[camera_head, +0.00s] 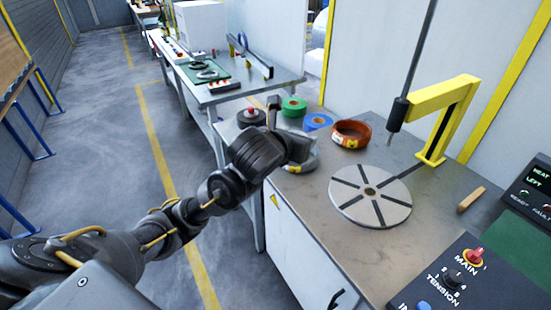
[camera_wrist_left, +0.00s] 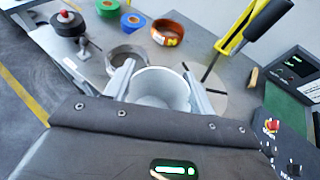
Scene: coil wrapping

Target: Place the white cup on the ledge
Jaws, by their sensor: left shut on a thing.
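The white cup (camera_wrist_left: 160,88) is between the two fingers of my left gripper (camera_wrist_left: 160,85) in the wrist view, with its open rim facing the camera. My left gripper (camera_head: 287,139) is shut on it. In the head view the gripper is over the near left part of the metal workbench (camera_head: 290,200), and the cup (camera_head: 300,149) is partly hidden by it. Whether the cup's base touches the bench cannot be told. No surface is clearly recognisable as the ledge. My right gripper is not in view.
A grey ring (camera_wrist_left: 127,58) lies close by the cup. Green tape (camera_head: 294,107), blue tape (camera_head: 317,122) and an orange-brown coil (camera_head: 351,133) stand behind. A round slotted turntable (camera_head: 370,196) is right, below a yellow arm (camera_head: 440,100). A control panel (camera_head: 470,280) is at the front right.

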